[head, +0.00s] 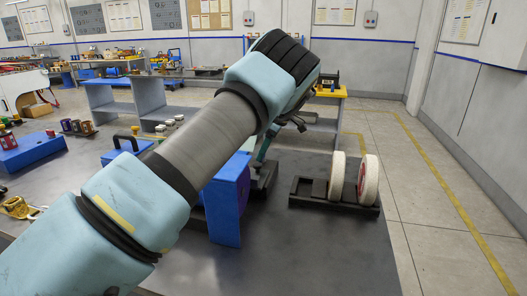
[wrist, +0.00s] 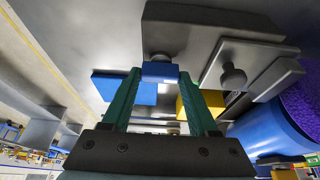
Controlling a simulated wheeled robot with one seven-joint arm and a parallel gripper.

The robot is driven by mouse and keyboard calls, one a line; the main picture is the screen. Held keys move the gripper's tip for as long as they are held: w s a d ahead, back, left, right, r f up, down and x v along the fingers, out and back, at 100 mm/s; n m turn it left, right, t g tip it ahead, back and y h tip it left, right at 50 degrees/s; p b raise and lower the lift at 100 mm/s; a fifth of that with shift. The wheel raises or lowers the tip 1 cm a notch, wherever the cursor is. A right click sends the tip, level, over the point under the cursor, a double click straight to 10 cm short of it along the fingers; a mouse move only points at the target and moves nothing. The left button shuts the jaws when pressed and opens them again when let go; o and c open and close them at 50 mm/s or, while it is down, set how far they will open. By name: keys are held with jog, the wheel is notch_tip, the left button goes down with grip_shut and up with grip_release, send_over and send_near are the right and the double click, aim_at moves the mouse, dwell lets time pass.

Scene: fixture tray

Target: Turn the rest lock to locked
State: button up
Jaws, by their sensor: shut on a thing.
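In the wrist view my gripper (wrist: 160,76) has its two green fingers closed on a small blue piece (wrist: 160,70), which I take to be the handle of the rest lock. It sits by a round metal post against a dark block (wrist: 215,22). No lock marking is readable, so I cannot tell which position it is in. In the head view my arm hides most of the gripper and the lock. Only a green finger (head: 264,150) shows, low beside a dark fixture (head: 264,178) on the grey table.
A blue upright panel (head: 228,205) stands close to the gripper. To the right, a black rack (head: 330,199) holds two white-rimmed wheels (head: 367,180). The wrist view shows a grey knob (wrist: 233,77), a yellow block (wrist: 200,102) and a blue cylinder (wrist: 268,130) nearby. The front right tabletop is clear.

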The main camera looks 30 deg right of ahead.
dwell(0.4)
jog(key=o, duration=1.4)
jog(key=shift+r, duration=0.1)
jog(key=b+v, duration=0.2)
jog(key=v, duration=0.8)
jog(key=shift+d+r+b, duration=0.1)
jog(key=shift+r+b, duration=0.25)
jog(key=shift+b, duration=0.05)
